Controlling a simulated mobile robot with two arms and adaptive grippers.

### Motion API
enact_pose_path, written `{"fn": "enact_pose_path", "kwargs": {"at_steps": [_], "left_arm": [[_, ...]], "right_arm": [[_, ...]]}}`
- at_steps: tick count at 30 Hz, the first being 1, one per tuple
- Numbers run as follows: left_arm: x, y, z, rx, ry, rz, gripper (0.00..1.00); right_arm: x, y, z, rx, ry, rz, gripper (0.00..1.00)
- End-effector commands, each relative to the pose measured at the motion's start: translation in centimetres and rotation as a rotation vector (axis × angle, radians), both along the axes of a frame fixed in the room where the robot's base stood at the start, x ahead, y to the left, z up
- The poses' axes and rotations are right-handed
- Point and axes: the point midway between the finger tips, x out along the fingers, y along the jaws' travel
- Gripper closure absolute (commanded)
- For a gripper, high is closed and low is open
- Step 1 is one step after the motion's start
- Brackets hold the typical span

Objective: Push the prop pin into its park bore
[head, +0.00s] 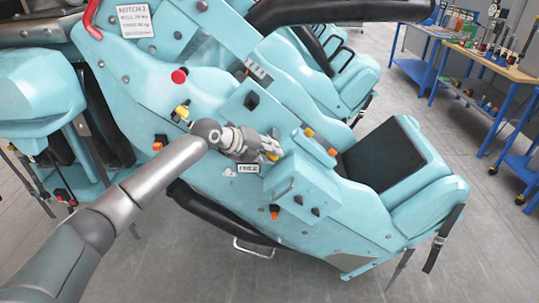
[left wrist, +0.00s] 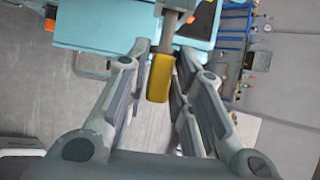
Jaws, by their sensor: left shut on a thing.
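My left gripper (head: 268,152) is at the side of the turquoise coaster car (head: 225,185), close to its panel. In the left wrist view its fingers (left wrist: 160,62) are on either side of a yellow grip (left wrist: 160,80) on a grey metal shaft (left wrist: 172,30), which I take for the prop pin. The shaft runs away from me towards a turquoise part (left wrist: 110,22). A little yellow (head: 273,156) also shows at the fingertips in the head view. I cannot tell which hole is the park bore, or whether the pin's tip is in one. My right gripper is not in view.
A white label plate (head: 248,168) sits just below the gripper. A red button (head: 179,76) and another yellow part (head: 182,112) are on the car to the left. A black seat pad (head: 392,155) is to the right. Blue workbenches (head: 480,62) stand at the upper right.

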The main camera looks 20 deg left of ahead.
Motion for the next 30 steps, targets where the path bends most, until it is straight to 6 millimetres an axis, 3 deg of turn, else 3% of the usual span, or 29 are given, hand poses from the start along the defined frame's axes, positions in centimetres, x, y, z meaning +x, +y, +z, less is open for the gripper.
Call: {"fn": "enact_pose_path", "kwargs": {"at_steps": [29, 30], "left_arm": [[2.4, 0.7, 0.1, -0.002, -0.002, 0.000, 1.00], [2.4, 0.7, 0.1, -0.001, -0.002, 0.000, 0.74]], "right_arm": [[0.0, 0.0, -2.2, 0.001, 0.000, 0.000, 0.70], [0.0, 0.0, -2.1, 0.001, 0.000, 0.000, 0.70]]}}
